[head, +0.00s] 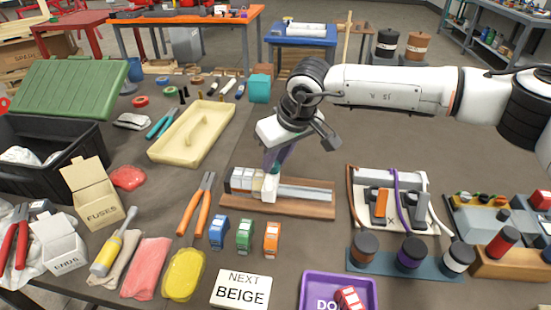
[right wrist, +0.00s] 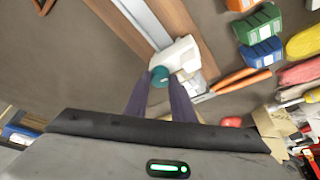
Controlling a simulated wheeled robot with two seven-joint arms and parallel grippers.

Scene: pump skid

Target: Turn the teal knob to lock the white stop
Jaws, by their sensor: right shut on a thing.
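The white stop (head: 270,188) sits on a metal rail (head: 308,194) on a wooden board, at the right end of a row of grey-white blocks (head: 245,180). In the right wrist view, the white stop (right wrist: 184,54) shows with the teal knob (right wrist: 159,76) on its near side. My right gripper (head: 270,169) points down at the stop. Its purple fingers (right wrist: 162,88) are shut on the teal knob, one on each side. In the head view the fingers hide the knob. My left gripper is not in view.
Blue (head: 219,232), green (head: 245,235) and orange (head: 272,239) blocks stand in front of the board. A sign reading "NEXT BEIGE" (head: 241,290) and a purple tray (head: 312,283) lie nearer. A switch panel (head: 407,228) stands to the right.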

